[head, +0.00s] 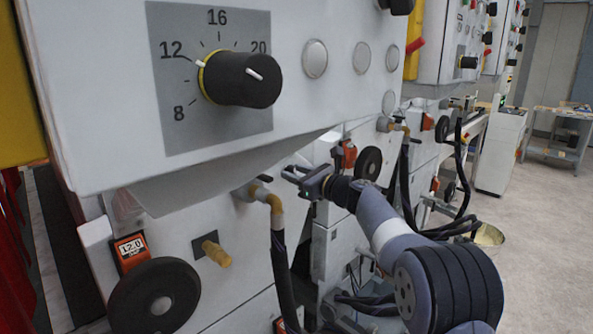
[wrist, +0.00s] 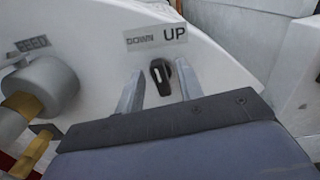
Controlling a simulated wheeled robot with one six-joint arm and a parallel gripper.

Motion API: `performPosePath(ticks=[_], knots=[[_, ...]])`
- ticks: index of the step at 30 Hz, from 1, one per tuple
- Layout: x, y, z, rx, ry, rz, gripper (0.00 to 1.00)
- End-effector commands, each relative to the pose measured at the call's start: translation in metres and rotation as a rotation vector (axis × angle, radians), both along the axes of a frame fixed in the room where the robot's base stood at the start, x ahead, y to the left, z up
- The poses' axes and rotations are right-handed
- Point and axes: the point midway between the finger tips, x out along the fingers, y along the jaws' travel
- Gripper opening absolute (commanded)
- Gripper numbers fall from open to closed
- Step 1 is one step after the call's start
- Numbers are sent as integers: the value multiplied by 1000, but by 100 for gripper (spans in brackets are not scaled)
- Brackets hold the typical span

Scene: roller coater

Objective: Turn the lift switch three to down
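In the wrist view a small black rotary switch (wrist: 160,77) sits on a white panel below a label plate (wrist: 156,37) reading DOWN on the left and UP on the right. Its number does not show, and I cannot tell surely which word it points to. My gripper (wrist: 157,72) is open, with one grey finger on each side of the switch; I see no clear contact. In the head view my gripper (head: 297,176) is open beside the machine's lower front; the switch cannot be made out there.
A FEED label (wrist: 32,43) and a round grey fitting with brass parts (wrist: 48,85) are left of the fingers. In the head view a large black dial (head: 240,80) is above, a brass pipe elbow (head: 268,197) near my gripper, and a black handwheel (head: 155,298) lower left. Open floor lies right.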

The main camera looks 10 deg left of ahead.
Motion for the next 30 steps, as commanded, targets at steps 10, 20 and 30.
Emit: performPosePath(ticks=[10, 20, 30], knots=[[0, 0, 0, 0, 0, 0, 27], [0, 0, 0, 0, 0, 0, 0], [0, 0, -4, -37, -67, 0, 0]])
